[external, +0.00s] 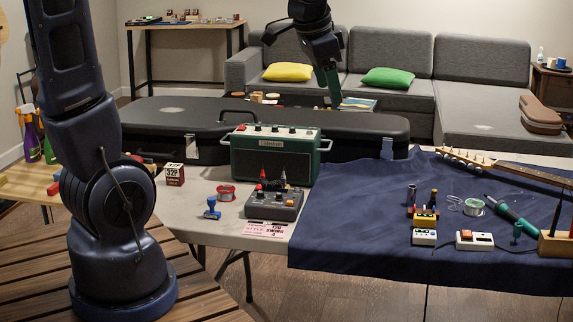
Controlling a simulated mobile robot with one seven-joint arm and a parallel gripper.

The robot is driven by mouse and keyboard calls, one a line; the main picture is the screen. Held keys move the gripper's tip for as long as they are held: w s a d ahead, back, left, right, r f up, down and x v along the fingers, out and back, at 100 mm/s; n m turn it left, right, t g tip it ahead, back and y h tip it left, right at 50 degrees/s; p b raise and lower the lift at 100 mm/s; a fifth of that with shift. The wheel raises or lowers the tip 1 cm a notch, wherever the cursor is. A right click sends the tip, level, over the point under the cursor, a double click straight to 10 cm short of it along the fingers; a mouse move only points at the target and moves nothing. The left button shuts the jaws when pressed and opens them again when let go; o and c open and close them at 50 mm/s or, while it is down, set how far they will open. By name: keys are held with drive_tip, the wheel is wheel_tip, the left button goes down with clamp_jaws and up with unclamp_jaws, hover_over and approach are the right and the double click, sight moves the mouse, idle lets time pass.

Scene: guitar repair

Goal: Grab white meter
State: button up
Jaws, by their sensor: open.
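A small white box (424,238) with a dark face lies near the front of the blue cloth, right of centre; it looks like the white meter. Another white box (474,241) with a red-orange top lies just to its right; it is too small to tell for certain which one is the meter. My gripper (335,102) hangs at upper centre, above and behind the green amplifier, far from both boxes. It is open, and nothing shows in it; its fingertips are small and hard to make out.
A yellow pedal (425,219) sits right behind the first box. A solder spool (473,207), a green-handled tool (511,218) and a wooden block (554,246) stand nearby. The green amplifier (273,158) and grey control box (274,204) are left of the blue cloth (345,235), whose left part is bare.

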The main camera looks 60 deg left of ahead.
drive_tip(key=w+f+m+h, duration=0.1)
drive_tip(key=w+f+m, duration=0.2)
drive_tip(key=w+f, duration=0.9)
drive_tip(key=m+h, duration=0.2)
drive_tip(key=h, duration=0.1)
approach(425, 233)
drive_tip(key=shift+x, duration=4.4)
drive_tip(key=shift+s, duration=0.1)
drive_tip(key=c, duration=1.1)
